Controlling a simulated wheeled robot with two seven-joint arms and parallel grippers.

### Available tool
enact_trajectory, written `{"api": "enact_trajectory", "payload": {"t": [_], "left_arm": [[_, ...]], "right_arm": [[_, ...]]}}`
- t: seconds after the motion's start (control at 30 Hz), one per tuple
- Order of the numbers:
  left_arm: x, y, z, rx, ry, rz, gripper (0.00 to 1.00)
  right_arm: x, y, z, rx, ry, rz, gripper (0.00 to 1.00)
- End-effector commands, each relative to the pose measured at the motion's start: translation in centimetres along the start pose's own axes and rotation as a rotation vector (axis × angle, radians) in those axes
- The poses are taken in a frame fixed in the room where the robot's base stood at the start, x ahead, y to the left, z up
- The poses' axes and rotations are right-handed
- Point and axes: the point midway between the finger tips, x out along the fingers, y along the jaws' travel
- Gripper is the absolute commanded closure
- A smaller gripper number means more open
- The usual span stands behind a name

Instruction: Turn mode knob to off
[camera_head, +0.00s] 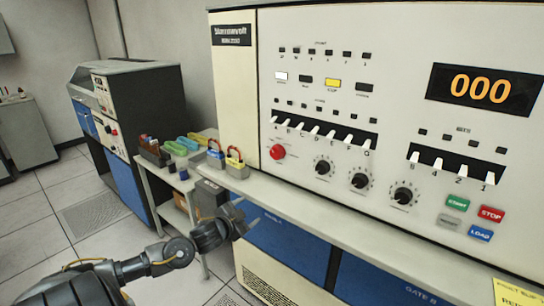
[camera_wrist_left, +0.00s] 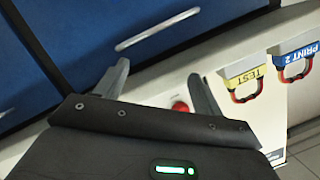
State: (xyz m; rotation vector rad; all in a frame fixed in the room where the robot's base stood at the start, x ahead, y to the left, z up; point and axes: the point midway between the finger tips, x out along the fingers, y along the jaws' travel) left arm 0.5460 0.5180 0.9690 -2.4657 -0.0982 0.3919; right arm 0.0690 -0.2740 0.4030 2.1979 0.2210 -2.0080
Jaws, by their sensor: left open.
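Three black rotary knobs sit in a row on the cream console: a left one (camera_head: 323,166), a middle one (camera_head: 360,181) and a right one (camera_head: 403,194). Their labels are too small to read, so I cannot tell which is the mode knob or its setting. My left gripper (camera_head: 247,213) is open and empty, low in front of the console's ledge, left of and below the knobs. My right gripper is not in view.
The ledge (camera_head: 300,220) runs below the knobs. A red button (camera_head: 278,152) is left of them; white switches (camera_head: 320,133) are above. A side table with coloured items stands left.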

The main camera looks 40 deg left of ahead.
Motion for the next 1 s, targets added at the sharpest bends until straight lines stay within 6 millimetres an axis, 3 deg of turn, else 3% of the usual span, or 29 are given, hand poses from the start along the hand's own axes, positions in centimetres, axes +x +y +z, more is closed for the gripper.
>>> {"api": "enact_trajectory", "payload": {"t": [0.03, 0.1, 0.2, 0.3, 0.4, 0.67, 1.0], "left_arm": [[-0.9, -1.4, -3.6, 0.020, 0.054, -0.002, 0.31], [-1.7, -3.1, -7.3, 0.043, 0.121, -0.011, 0.31], [-1.6, -5.9, -10.1, 0.083, 0.200, -0.034, 0.31], [-1.2, -8.2, -11.7, 0.114, 0.256, -0.052, 0.31], [-1.2, -9.3, -12.6, 0.130, 0.285, -0.060, 0.31], [-0.7, -9.7, -13.0, 0.130, 0.293, -0.064, 0.31], [3.3, -10.0, -14.4, 0.126, 0.292, -0.065, 0.31]], "right_arm": [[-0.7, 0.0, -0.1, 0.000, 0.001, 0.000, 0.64], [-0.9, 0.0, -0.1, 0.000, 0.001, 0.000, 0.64], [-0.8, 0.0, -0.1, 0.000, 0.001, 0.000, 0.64], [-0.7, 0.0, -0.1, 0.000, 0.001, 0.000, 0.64], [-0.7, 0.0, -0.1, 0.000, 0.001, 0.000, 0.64], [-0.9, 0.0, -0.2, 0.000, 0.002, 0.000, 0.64], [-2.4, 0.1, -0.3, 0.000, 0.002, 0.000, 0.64]]}}
